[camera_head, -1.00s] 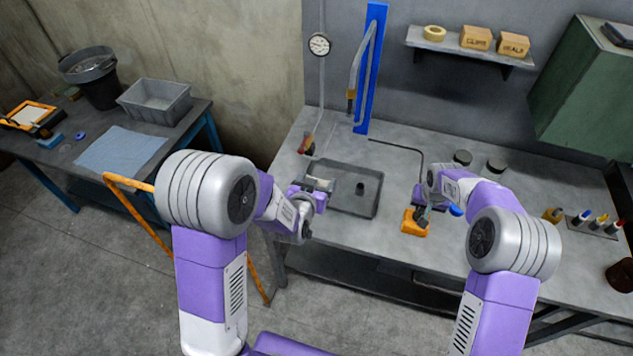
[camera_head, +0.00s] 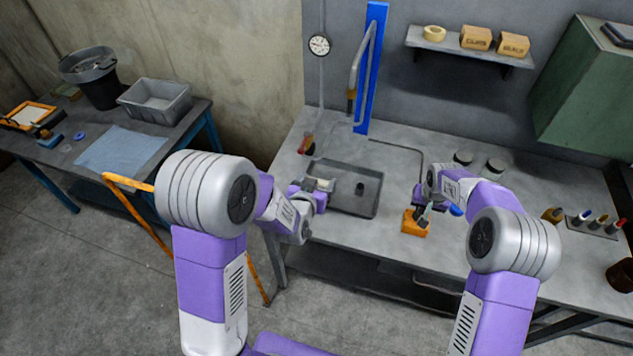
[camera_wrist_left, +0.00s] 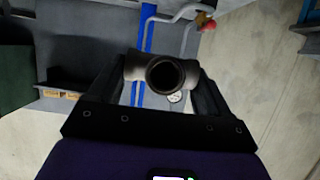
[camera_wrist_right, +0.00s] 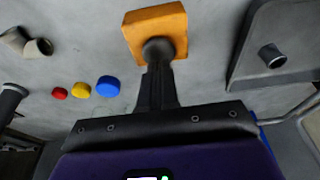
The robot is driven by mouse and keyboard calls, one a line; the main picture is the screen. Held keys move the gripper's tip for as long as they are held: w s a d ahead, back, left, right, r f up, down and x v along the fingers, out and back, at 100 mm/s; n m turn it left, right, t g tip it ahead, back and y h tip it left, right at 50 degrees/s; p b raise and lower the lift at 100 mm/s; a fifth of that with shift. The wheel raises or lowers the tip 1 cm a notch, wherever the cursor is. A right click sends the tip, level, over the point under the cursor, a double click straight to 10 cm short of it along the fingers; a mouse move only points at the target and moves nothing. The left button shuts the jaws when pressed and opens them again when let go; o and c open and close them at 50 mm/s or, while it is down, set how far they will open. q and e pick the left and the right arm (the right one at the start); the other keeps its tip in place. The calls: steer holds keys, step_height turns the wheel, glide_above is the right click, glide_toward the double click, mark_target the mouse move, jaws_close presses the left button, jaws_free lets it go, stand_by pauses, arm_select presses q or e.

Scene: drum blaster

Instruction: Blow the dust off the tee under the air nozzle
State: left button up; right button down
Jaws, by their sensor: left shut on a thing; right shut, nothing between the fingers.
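My left gripper (camera_head: 318,190) is shut on a grey pipe tee (camera_wrist_left: 165,74) and holds it by the left end of the black tray. One round dark opening of the tee faces the left wrist camera; I cannot tell whether dust is on it.
The black tray (camera_head: 346,209) holds a small dark cylinder (camera_head: 360,187). A red-handled valve (camera_head: 305,145) stands at the bench's left. A side table (camera_head: 185,131) stands left.

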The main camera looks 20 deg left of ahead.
stand_by(0.4)
arm_select(q)
steer(key=shift+w+d+r+t, duration=0.25)
steer(key=shift+d+t, duration=0.05)
steer(key=shift+t, duration=0.1)
steer(key=w+d+r+t, duration=0.1)
steer(key=d+r+t, duration=0.3)
steer(key=t, duration=0.1)
steer(key=w, duration=1.2)
steer(key=shift+w+r, duration=0.15)
steer(key=shift+w, duration=0.25)
steer(key=shift+a, duration=0.1)
arm_select(e)
steer(key=shift+s+f, duration=0.1)
steer(key=shift+f, duration=1.05)
stand_by(1.8)
